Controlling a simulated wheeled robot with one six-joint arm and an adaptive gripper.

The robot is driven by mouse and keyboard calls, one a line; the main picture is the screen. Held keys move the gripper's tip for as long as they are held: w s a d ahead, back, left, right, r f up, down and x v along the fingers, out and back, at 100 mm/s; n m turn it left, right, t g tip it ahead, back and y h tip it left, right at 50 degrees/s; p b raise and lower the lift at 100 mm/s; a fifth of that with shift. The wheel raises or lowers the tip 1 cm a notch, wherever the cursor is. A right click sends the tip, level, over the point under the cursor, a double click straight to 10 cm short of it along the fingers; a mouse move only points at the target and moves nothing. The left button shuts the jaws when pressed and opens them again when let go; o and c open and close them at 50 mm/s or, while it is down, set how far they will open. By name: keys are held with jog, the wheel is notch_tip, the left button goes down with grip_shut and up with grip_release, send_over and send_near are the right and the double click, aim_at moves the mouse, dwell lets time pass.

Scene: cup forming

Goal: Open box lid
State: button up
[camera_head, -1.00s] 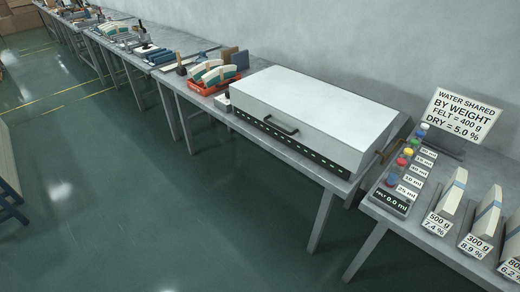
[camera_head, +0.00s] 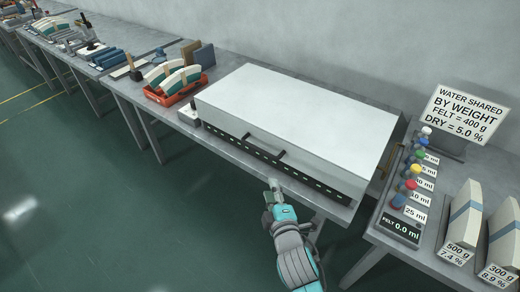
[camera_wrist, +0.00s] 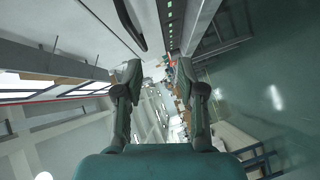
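The box is a large grey-white case with a flat lid (camera_head: 310,110) on the table, and the lid is shut. A dark bar handle (camera_head: 262,146) is on its front face, above a dark strip with small light marks. My gripper (camera_head: 273,187) is in front of the box, below and slightly right of the handle, apart from it. In the wrist view my gripper (camera_wrist: 159,72) has its two fingers spread with nothing between them. The handle (camera_wrist: 130,25) shows at the top of the wrist view, beyond the left finger.
A panel with coloured knobs (camera_head: 409,185) and a sign (camera_head: 457,115) stand to the right. Wrapped blocks (camera_head: 465,222) stand at the front right. An orange tray (camera_head: 174,91) of pads is left of the box. The green floor (camera_head: 90,200) in front is clear.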

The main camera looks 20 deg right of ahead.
jog(key=n, duration=0.1)
send_near(259, 150)
jog(key=shift+h, duration=0.3)
jog(key=x, duration=1)
jog(key=shift+w+f, duration=0.25)
jog(key=shift+f, duration=0.05)
grip_shut()
